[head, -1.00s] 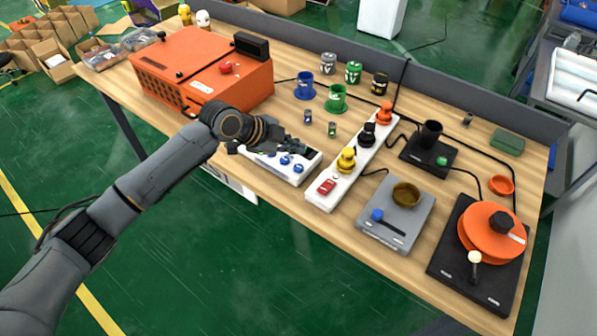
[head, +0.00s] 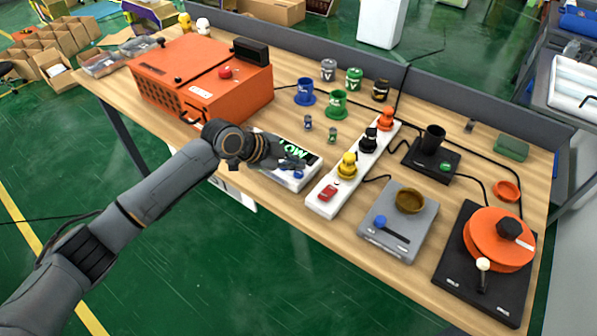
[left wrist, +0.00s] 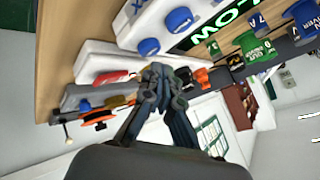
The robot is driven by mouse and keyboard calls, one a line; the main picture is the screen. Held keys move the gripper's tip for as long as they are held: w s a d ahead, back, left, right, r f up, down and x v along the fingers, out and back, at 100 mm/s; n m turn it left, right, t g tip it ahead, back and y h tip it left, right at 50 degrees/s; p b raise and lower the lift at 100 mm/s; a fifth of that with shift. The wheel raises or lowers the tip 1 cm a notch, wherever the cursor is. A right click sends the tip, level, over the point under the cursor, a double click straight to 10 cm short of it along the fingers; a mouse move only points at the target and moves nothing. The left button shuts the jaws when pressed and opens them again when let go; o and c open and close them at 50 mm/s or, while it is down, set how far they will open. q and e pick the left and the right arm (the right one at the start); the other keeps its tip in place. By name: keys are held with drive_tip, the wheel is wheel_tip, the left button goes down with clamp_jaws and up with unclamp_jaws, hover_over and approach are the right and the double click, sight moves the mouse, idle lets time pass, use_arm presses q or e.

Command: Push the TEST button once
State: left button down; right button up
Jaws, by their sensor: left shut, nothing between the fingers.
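A white box (head: 280,178) with blue buttons lies near the table's front edge, left of the white strip. Green letters reading LOW (head: 293,150) show on its dark display. My left gripper (head: 292,163) is over this box and hides part of its top; one blue button (head: 298,174) shows beside the fingers. In the left wrist view, two blue buttons (left wrist: 179,20) and the LOW display (left wrist: 230,20) show above my shut, empty fingertips (left wrist: 162,73). I cannot read which button is TEST, nor tell whether the fingers touch one. My right gripper is not in view.
An orange machine (head: 190,75) stands to the left. A white strip (head: 325,207) with a red switch and coloured plugs lies close to the right. Two small cups (head: 308,122) and larger cups (head: 337,103) stand behind. A grey scale (head: 375,215) is farther right.

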sight(295, 174)
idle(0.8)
use_arm(q)
drive_tip(key=shift+f+b, duration=0.3)
drive_tip(key=shift+f, duration=0.1)
drive_tip(key=shift+f+b, duration=0.35)
drive_tip(key=shift+f, duration=0.15)
idle(0.5)
drive_tip(key=shift+r+p, duration=0.7)
drive_tip(key=shift+r, duration=0.2)
drive_tip(key=shift+r, duration=0.1)
wheel_tip(295, 174, up, 5)
drive_tip(key=p, duration=0.4)
idle(0.7)
